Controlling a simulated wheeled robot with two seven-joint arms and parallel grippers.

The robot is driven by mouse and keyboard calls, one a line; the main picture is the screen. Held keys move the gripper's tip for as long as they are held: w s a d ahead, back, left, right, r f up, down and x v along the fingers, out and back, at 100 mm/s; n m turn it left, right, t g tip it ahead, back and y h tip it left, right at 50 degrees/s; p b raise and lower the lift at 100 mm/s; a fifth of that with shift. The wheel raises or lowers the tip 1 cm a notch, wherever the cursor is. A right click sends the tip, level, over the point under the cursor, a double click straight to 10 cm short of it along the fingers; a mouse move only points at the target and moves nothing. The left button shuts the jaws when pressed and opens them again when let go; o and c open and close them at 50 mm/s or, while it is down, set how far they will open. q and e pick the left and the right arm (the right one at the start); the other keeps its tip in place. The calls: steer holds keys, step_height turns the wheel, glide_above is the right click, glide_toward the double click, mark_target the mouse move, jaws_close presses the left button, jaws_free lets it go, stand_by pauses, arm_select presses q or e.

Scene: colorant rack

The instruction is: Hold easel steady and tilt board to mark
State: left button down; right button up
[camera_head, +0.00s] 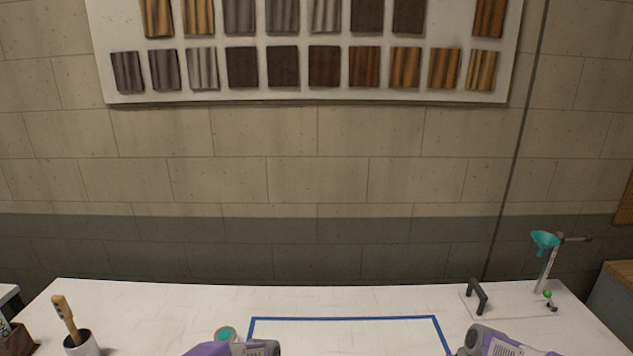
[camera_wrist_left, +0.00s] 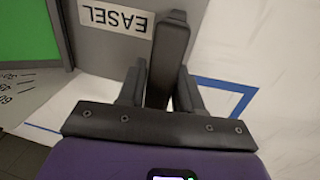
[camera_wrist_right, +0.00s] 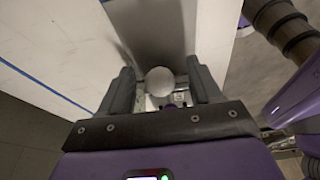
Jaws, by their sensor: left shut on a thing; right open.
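In the left wrist view, a grey panel (camera_wrist_left: 110,48) carries an upside-down EASEL label (camera_wrist_left: 116,17). A dark upright handle (camera_wrist_left: 168,45) stands beside the label, and my left gripper (camera_wrist_left: 160,85) is shut on it. A green board face (camera_wrist_left: 25,35) shows at the left, above a scale with angle marks (camera_wrist_left: 20,88). In the right wrist view, my right gripper (camera_wrist_right: 160,75) is open, with a pale round knob (camera_wrist_right: 160,81) showing between its fingers, apparently not clamped. The head view shows only parts of my left gripper (camera_head: 232,349) and right gripper (camera_head: 497,343); the easel is out of frame there.
Blue tape (camera_head: 340,318) outlines an area on the white table (camera_head: 180,300). A cup with a brush (camera_head: 80,343) stands at left. A dark handle on a plate (camera_head: 477,296) and a stand with a teal funnel (camera_head: 545,242) are at right. Wood samples hang on the wall panel (camera_head: 300,97).

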arm_select(q)
steer(key=shift+s+d, duration=0.1)
steer(key=shift+d, duration=0.05)
arm_select(e)
steer(key=v, duration=1.1)
steer(key=shift+s+d, duration=0.1)
arm_select(q)
steer(key=c, duration=0.7)
jaws_free()
